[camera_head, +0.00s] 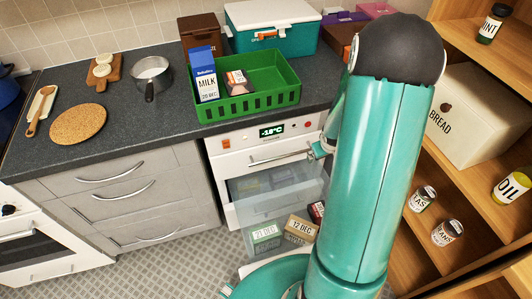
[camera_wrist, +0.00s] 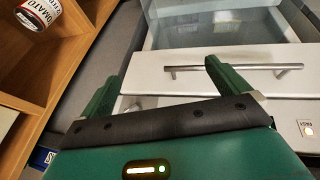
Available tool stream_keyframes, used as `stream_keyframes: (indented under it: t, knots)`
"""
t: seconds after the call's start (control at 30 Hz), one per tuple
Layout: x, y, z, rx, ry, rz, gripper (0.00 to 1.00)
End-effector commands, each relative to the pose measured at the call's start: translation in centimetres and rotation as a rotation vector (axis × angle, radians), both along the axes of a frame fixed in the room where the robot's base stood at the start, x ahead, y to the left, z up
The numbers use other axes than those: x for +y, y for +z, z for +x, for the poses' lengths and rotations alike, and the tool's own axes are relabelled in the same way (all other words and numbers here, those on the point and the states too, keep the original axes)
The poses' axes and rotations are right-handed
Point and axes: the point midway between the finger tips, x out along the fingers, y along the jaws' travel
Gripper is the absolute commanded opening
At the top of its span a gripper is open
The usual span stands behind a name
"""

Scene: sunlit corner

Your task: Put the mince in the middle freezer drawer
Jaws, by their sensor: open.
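A small brown-and-pink pack with a pale label (camera_head: 238,82), possibly the mince, stands beside the milk carton in the green basket (camera_head: 255,104) on the counter; its label is too small to read. The freezer (camera_head: 229,142) stands under the counter, below the basket. My gripper (camera_head: 318,150) is beside the freezer's right side. In the wrist view, its green fingers (camera_wrist: 165,82) are open and empty, near a bar handle (camera_wrist: 235,70) on a white front.
The milk carton (camera_head: 206,82) and a teal cool box (camera_head: 272,30) are on the counter. A saucepan (camera_head: 152,72) and cork mat (camera_head: 78,123) lie left, with clear worktop between. Wooden shelves with a bread box (camera_head: 470,115) and jars stand close at right.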

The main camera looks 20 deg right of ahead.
Motion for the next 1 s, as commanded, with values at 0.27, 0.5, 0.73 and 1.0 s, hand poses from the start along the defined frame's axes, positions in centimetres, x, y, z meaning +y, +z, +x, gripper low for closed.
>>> stream_keyframes:
  t: [0.27,0.5,0.73,1.0]
  knots:
    - [7.2,12.2,0.9,-0.04,-0.005,-0.032,1.0]
    - [14.5,20.4,-1.6,-0.082,0.003,0.001,1.0]
    - [21.6,26.1,-6.2,-0.121,0.039,0.076,1.0]
    - [27.9,29.7,-12.7,-0.144,0.109,0.187,1.0]
